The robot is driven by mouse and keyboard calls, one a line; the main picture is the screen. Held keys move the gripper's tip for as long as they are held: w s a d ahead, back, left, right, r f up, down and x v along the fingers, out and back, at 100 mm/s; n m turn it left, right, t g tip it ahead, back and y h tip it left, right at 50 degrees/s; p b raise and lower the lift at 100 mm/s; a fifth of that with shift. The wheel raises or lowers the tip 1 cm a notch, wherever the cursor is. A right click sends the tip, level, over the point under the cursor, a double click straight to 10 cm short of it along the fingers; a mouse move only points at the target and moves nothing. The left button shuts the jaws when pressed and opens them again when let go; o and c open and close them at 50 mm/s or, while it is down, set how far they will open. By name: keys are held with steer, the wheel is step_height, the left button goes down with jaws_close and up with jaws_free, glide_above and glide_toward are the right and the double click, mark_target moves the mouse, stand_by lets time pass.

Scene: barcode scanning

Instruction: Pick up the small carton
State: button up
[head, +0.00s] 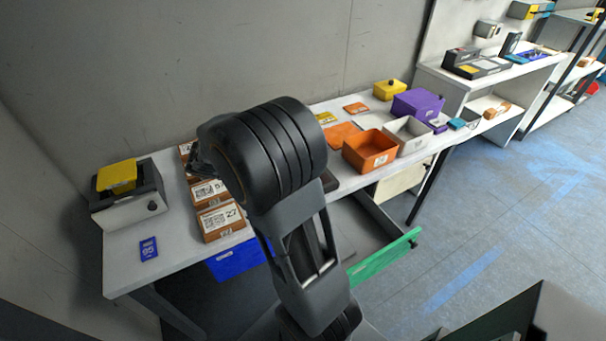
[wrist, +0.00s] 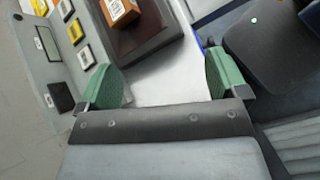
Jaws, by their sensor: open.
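A small orange-brown carton (wrist: 120,11) with a white label shows at the top of the wrist view, cut by the frame edge. It rests on a dark brown flat pad (wrist: 160,30). My gripper (wrist: 162,80) is open and empty, its two green fingertips wide apart, with the carton beyond them and a little left of the gap's middle. In the head view my arm covers the gripper and the middle of the table. Labelled cartons stand in a row left of the arm, the front one marked 27 (head: 221,222); I cannot tell whether the wrist-view carton shows there.
The white table (head: 125,262) carries a dark device with a yellow top (head: 117,176) and a blue tag (head: 149,248) at left. An orange bin (head: 370,151), a white bin (head: 407,136) and a purple box (head: 418,103) stand at right. A green-fronted drawer (head: 384,257) is open below.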

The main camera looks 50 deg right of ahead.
steer(key=d+f+n+h, duration=0.1)
steer(key=d+f, duration=0.1)
steer(key=d, duration=0.2)
steer(key=w+d+f+n+h, duration=0.1)
steer(key=d+f+n+h, duration=0.1)
steer(key=d, duration=0.2)
steer(key=w+d+f+n+g+h, duration=0.1)
steer(key=d+f, duration=0.2)
steer(key=d, duration=0.2)
steer(key=shift+w+n, duration=0.25)
steer(key=shift+n, duration=0.15)
steer(key=shift+p+x, duration=0.4)
steer(key=shift+x, duration=2.7)
steer(key=shift+c, duration=0.3)
steer(key=shift+r, duration=0.1)
steer(key=c, duration=1)
